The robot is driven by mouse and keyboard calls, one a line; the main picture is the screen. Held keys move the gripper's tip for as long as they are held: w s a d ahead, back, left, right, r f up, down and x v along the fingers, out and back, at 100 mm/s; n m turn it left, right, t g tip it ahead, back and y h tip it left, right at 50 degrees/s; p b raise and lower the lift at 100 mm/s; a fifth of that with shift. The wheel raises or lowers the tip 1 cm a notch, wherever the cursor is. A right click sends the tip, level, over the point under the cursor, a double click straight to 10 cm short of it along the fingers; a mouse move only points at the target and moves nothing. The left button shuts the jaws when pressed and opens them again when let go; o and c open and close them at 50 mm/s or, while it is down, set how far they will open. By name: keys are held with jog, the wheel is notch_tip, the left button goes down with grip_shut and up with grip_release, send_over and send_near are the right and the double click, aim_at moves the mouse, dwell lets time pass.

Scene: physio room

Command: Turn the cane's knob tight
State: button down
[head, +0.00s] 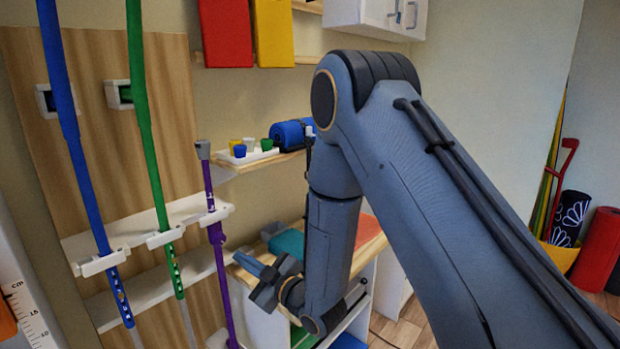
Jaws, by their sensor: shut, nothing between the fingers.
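Three canes stand upright in a wall rack: a blue one (70,130), a green one (147,140) and a purple one (208,185). The blue and green canes have rows of adjustment holes low on their shafts. The purple cane has a grey top end. I cannot make out clearly which part is the knob. My gripper (246,266) is shut and empty, just right of the purple cane's lower shaft. It appears apart from the cane, but the depth between them is hard to judge.
The rack has white clips and rails (150,225) on a wooden panel. A small shelf (262,160) holds a tray of coloured cups and a blue roll. A low cabinet (262,325) stands behind my gripper. Rolled mats (596,248) and a red crutch (563,175) stand at the far right.

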aim_at(220, 238)
jog(key=shift+s+d, duration=0.25)
jog(key=shift+d, duration=0.05)
jog(key=shift+w+a+r+m+t+h, duration=0.2)
jog(key=shift+w+a+m+t+h, duration=0.25)
jog(key=shift+w+a, duration=0.25)
jog(key=shift+w+a+r+m+t+h, duration=0.25)
jog(key=shift+w+a+m+t+h, duration=0.15)
jog(key=shift+w+a+h, duration=0.25)
jog(key=shift+w+a+r+m+t+h, duration=0.2)
jog(key=shift+w+a+m+t+h, duration=0.25)
jog(key=shift+w, duration=0.35)
jog(key=shift+a, duration=0.1)
jog(key=shift+a, duration=0.15)
